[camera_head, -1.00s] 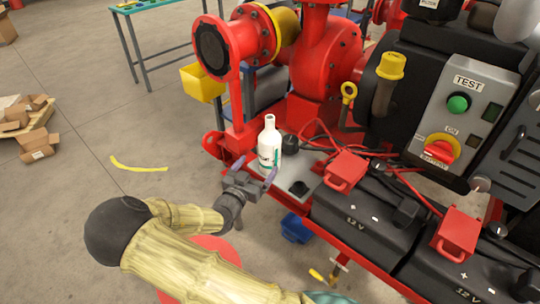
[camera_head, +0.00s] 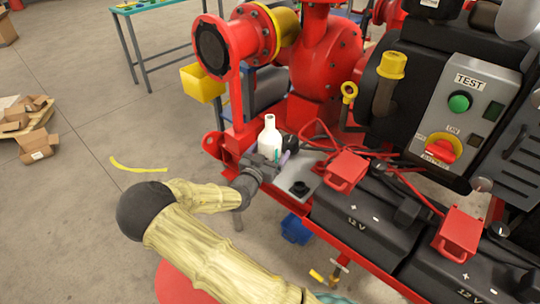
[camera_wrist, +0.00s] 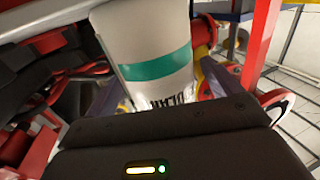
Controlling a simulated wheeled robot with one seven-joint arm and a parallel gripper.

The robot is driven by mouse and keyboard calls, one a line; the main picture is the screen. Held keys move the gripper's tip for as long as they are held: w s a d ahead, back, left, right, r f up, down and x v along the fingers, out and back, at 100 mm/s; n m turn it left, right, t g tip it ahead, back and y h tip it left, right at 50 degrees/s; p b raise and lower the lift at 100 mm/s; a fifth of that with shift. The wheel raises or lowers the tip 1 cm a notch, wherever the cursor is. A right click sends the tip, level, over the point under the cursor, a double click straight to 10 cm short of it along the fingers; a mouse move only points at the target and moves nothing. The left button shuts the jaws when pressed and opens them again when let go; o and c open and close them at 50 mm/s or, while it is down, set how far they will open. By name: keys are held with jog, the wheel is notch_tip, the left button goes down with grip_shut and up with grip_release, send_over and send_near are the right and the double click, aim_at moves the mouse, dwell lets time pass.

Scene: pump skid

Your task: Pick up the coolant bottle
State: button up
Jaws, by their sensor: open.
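The coolant bottle (camera_head: 268,137) is white with a narrow neck and stands upright on a grey plate (camera_head: 303,188) on the red skid. In the wrist view the bottle (camera_wrist: 150,45) is large, with a teal band, just beyond the dark gripper body. My gripper (camera_head: 270,160) is open and low at the bottle's near side. It hides the bottle's lower part in the head view.
Red pump piping (camera_head: 235,45) rises behind the bottle. Red cables (camera_head: 320,135) and a black battery (camera_head: 365,215) with a red terminal cover (camera_head: 345,170) are to the right. A yellow bin (camera_head: 202,83) hangs at the left. Open floor lies left of the skid.

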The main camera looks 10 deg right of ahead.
aim_at(267, 129)
jog(key=shift+w+d, duration=0.15)
jog(key=shift+w, duration=0.1)
dwell(0.3)
jog(key=c, duration=1.2)
jog(key=shift+r, duration=0.1)
jog(key=shift+r, duration=0.1)
notch_tip(267, 129, up, 9)
jog(key=shift+p, duration=0.8)
jog(key=shift+r, duration=0.4)
